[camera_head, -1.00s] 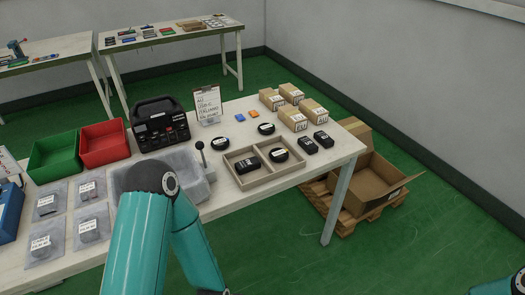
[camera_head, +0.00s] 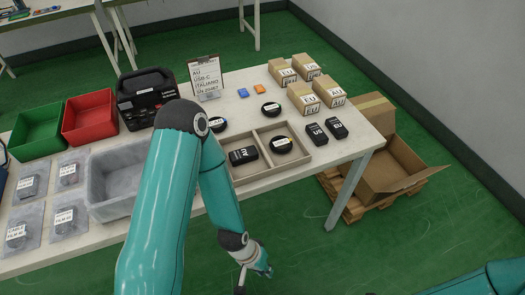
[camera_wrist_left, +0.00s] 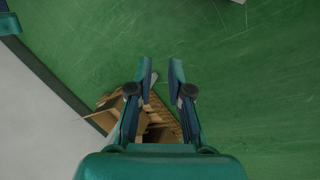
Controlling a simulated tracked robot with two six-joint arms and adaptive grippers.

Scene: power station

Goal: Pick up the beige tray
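The beige tray (camera_head: 280,171) lies near the front edge of the white table in the head view. It has two compartments. A black box marked AU (camera_head: 243,155) sits in the left one and a round black item (camera_head: 281,144) in the right one. My left forearm covers part of the tray's left end. My left gripper (camera_head: 241,283) hangs in front of the table, apart from the tray. In the left wrist view its two fingers (camera_wrist_left: 161,75) are apart with nothing between them. My right gripper is out of view.
A grey bin (camera_head: 112,207) stands left of my arm on the table (camera_head: 165,232). Two black boxes (camera_head: 326,131) lie just right of the tray. Several cardboard boxes (camera_head: 303,97) stand behind. An open carton (camera_head: 390,170) sits on a pallet beside the table.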

